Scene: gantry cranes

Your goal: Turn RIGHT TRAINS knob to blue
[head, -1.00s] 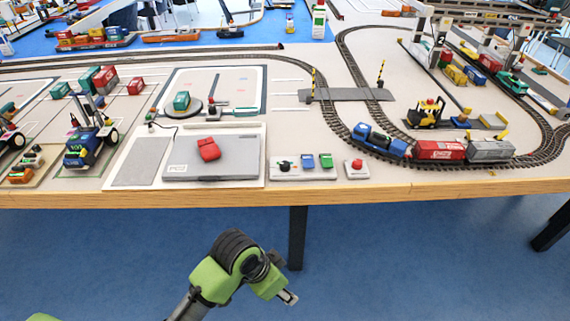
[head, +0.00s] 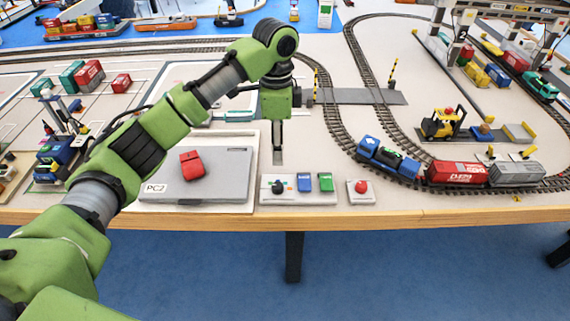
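A small grey control panel (head: 264,196) lies near the table's front edge. On its left part is a black knob (head: 278,187) with small coloured marks around it that are too small to read. A blue block (head: 304,184) and a green block (head: 326,182) sit to the knob's right. My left gripper (head: 278,158) points straight down above and behind the knob, apart from it. Its fingers look like one thin strip, closed and empty. My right gripper is out of view.
A grey PC2 plate (head: 225,185) with a red block (head: 192,164) lies left of the panel. A red button box (head: 361,190) stands to its right. A train with a red wagon (head: 456,172) is farther right on the track. The table front edge (head: 330,221) is close.

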